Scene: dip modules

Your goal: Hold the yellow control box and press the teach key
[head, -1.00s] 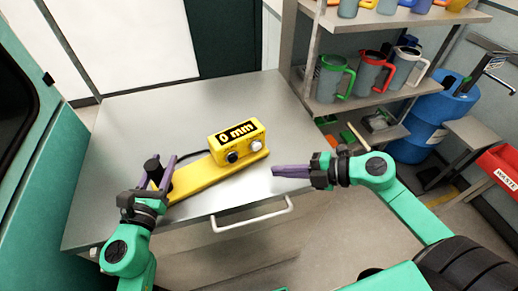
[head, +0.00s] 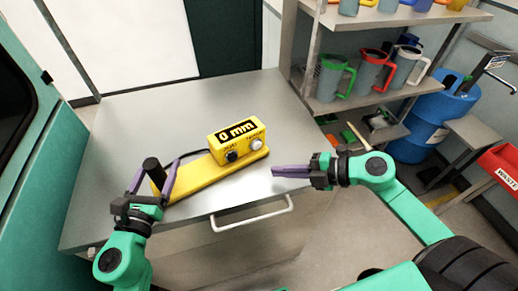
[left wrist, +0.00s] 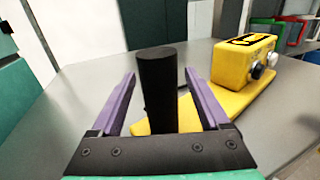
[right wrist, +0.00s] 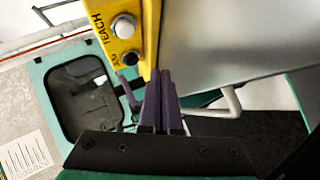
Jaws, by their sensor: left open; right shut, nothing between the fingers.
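The yellow control box (head: 240,155) stands on the far right end of a yellow base (head: 205,178); its display reads "0 mm". Its front has a dark key (head: 232,156) and a pale round key (head: 256,144). The right wrist view shows the pale teach key (right wrist: 124,26) beside the word TEACH. A black upright post (left wrist: 156,90) rises at the base's left end. My left gripper (head: 153,176) is open, with one finger on each side of the post and gaps visible in the left wrist view. My right gripper (head: 274,171) is shut and empty, right of the box and apart from it.
The grey table (head: 120,130) is mostly clear around the box. A dark cable runs behind the base. A pale handle (head: 252,218) sticks out at the table's front edge. A shelf with mugs (head: 333,78) stands to the right, with a blue drum (head: 425,120) beyond it.

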